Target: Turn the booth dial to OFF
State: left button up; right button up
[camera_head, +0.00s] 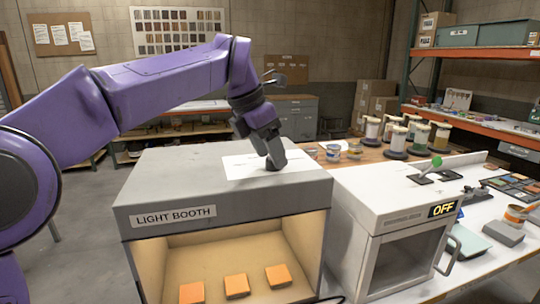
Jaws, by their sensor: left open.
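The grey light booth (228,189) stands in front, with a "LIGHT BOOTH" label on its front. Its inside is lit a warm yellow, with orange blocks on the floor. A white plate (240,168) lies on the booth's top. My left gripper (273,162) points down over this plate, its fingers open at a small dark shape that looks like the dial. The fingers largely hide the dial, so I cannot read its setting or tell whether they touch it. My right gripper is out of view.
A white cabinet (375,199) with an "OFF" display (443,209) and a glass door stands right of the booth. Several jars (396,137) stand on the bench behind. The floor at left is open.

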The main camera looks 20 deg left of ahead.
pick_arm(q)
jog(key=w+f, duration=0.2)
jog(key=shift+w+d, duration=0.1)
jog(key=shift+w, duration=0.3)
jog(key=shift+s+r, duration=0.35)
jog(key=shift+s, duration=0.25)
jog(key=shift+c, duration=0.5)
jog(key=shift+s+r, duration=0.1)
jog(key=shift+s, duration=0.15)
jog(key=c, duration=0.5)
jog(key=shift+w, duration=0.1)
jog(key=c, duration=0.4)
jog(key=shift+c, duration=0.2)
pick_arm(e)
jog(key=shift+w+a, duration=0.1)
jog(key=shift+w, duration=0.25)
